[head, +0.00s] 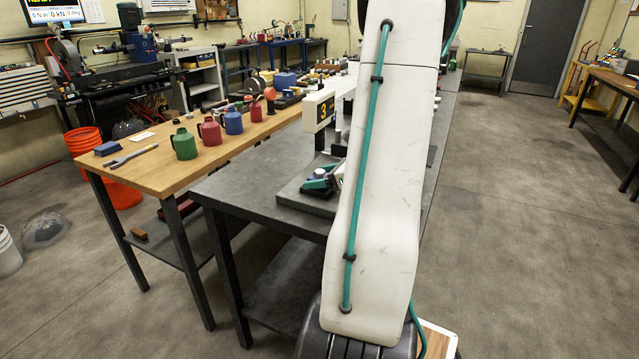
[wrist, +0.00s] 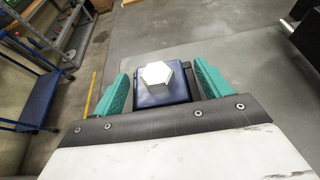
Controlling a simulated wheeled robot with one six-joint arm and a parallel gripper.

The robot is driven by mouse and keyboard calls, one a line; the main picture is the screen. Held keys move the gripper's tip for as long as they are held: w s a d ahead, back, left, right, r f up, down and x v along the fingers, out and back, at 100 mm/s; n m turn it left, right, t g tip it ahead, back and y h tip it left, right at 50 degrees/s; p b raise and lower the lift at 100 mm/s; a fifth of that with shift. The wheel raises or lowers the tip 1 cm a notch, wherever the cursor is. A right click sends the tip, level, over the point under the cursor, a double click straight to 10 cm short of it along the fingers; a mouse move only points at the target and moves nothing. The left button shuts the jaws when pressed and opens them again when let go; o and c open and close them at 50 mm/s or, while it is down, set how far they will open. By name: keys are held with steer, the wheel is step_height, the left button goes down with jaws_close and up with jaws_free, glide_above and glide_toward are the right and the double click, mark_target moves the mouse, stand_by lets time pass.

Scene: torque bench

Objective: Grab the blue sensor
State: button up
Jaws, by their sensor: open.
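The blue sensor (wrist: 150,98) has a blue body with a pale six-sided top. In the wrist view it sits between the two teal fingers of my gripper (wrist: 161,75), with a narrow gap on each side. My gripper is open around it. In the head view my gripper (head: 319,184) is low over the grey bench, and a small blue and white part of the sensor (head: 319,173) shows by the fingers. My arm hides much of the bench there.
A wooden bench (head: 150,178) at left holds green (head: 184,144), red (head: 209,131) and blue (head: 233,122) cans.

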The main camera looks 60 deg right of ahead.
steer(key=shift+w, duration=0.2)
steer(key=c, duration=1.4)
jaws_close()
steer(key=shift+r, duration=0.15)
